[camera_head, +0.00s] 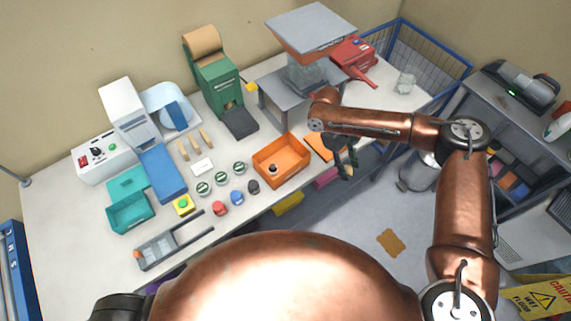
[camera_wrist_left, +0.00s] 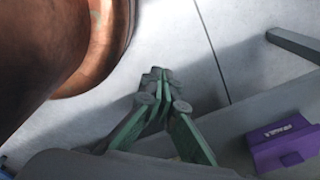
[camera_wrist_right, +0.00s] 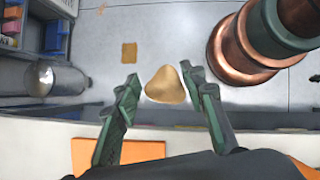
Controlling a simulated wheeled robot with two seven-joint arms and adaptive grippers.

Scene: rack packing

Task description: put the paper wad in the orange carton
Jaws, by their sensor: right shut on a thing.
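The wad is hard to make out in the head view. The orange carton (camera_head: 297,171) is an open box at the table's front edge, with a small dark item inside. My left gripper (camera_wrist_left: 160,85) is shut and empty in the left wrist view, fingers together. It does not show in the head view.
An orange flat piece (camera_head: 319,147) lies right of the carton. A grey stand (camera_head: 275,92) and a green dispenser (camera_head: 212,82) are behind. Several small round items, including a blue one (camera_head: 237,197), stand left of the carton. A tan patch (camera_head: 391,243) lies on the floor.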

